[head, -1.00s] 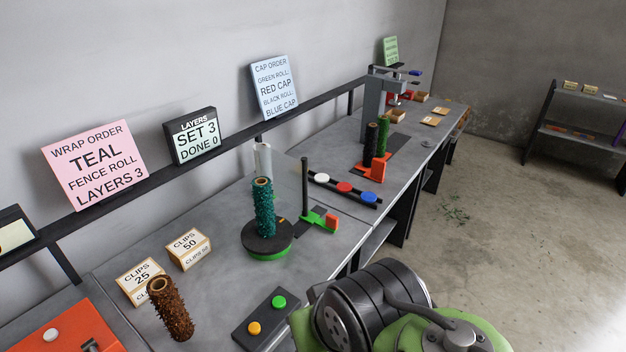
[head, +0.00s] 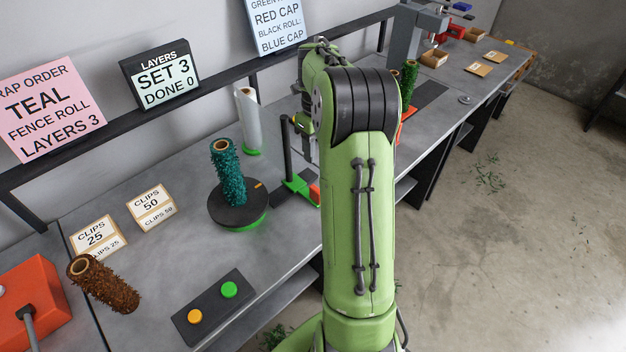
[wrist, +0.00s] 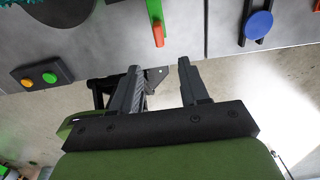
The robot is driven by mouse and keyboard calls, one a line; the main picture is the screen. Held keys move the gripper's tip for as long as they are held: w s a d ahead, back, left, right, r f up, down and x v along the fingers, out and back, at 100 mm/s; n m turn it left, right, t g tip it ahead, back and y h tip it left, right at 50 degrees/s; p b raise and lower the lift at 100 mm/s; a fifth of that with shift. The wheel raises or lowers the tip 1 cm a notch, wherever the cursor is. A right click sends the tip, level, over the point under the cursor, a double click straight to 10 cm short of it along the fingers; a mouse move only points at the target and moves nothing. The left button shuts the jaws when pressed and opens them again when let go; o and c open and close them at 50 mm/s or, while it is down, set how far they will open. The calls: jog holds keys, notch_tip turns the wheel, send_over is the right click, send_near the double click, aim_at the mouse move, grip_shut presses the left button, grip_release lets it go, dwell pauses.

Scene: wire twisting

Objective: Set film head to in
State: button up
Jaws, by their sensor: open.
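The film head is a black post (head: 286,150) on a green base with a red-orange handle (head: 315,194), just right of the turntable; my arm partly covers it in the head view. In the wrist view its green part and handle (wrist: 158,33) show at the top centre. A whitish film roll (head: 249,120) stands upright behind it. The turntable (head: 240,212) carries an upright teal roll (head: 228,172). My gripper (wrist: 160,72) is open and empty, its fingers apart and pointing towards the handle without touching it. In the head view my arm hides the fingers.
A button box (head: 210,312) with yellow and green buttons sits at the bench front. A brown roll (head: 103,284) and clip boxes (head: 152,206) are at left. In the wrist view a blue cap (wrist: 259,25) lies on a rack at right.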

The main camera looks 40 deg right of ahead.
aim_at(316, 189)
notch_tip(316, 189, down, 15)
jog(key=b, duration=0.3)
jog(key=shift+s+a+f, duration=0.1)
jog(key=shift+a+f, duration=0.05)
jog(key=shift+c, duration=0.2)
grip_shut()
